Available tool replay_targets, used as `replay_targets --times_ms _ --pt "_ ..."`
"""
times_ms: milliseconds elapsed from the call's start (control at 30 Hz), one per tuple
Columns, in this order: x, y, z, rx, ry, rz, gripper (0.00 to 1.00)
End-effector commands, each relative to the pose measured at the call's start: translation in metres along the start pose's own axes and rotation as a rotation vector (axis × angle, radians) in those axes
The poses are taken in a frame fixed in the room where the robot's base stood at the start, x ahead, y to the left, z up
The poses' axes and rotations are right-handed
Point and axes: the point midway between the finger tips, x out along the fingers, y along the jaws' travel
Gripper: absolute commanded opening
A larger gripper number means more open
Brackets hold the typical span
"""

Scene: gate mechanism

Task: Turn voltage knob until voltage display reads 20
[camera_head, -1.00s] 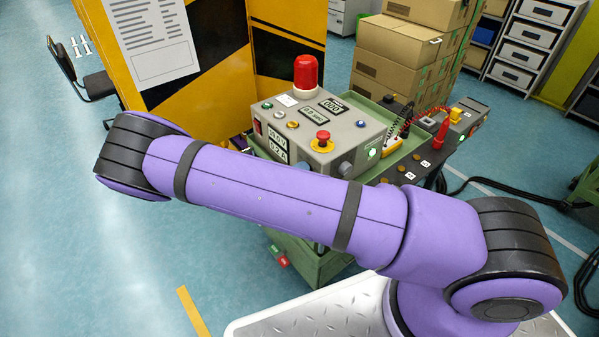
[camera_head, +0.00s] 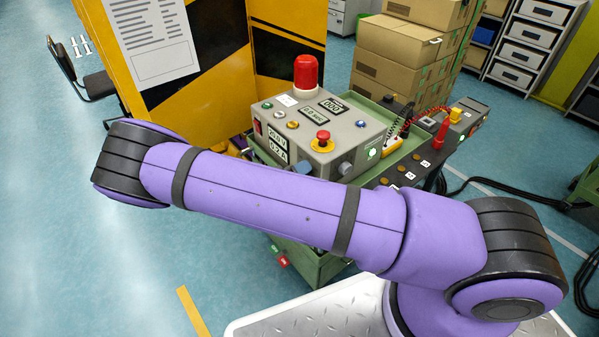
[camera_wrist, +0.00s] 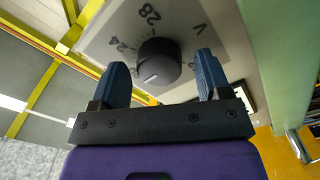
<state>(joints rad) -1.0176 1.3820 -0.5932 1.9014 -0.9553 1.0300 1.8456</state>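The voltage knob (camera_wrist: 158,62) is round and black, with a white pointer line, in the wrist view. Its plate shows 24, 28 and V; the pointer is turned to the lower left, away from 24 and 28. The marks there are partly hidden by a finger. My gripper (camera_wrist: 162,77) is open, its two blue fingers on either side of the knob, with visible gaps. The voltage display (camera_head: 277,137) is on the control box front in the head view; its small digits look like 21.0 V, but the first digit is unclear.
The grey control box (camera_head: 362,128) carries a red beacon (camera_head: 306,74) and a red emergency button (camera_head: 323,135) on top. A current display (camera_head: 277,151) sits below the voltage one. A yellow-black panel (camera_head: 215,60) and stacked cartons (camera_head: 398,50) stand behind.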

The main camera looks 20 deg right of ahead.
Motion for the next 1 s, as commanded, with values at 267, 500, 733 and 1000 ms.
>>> replay_targets --times_ms 267,500,733,1000 --pt "-0.010 0.000 -0.001 0.001 0.002 -0.001 0.70" --pt "-0.052 0.000 -0.001 0.002 0.002 -0.003 0.70" --pt "-0.090 -0.001 0.000 0.001 0.001 -0.002 0.70" --pt "-0.108 0.000 0.000 0.000 0.000 0.000 0.70"
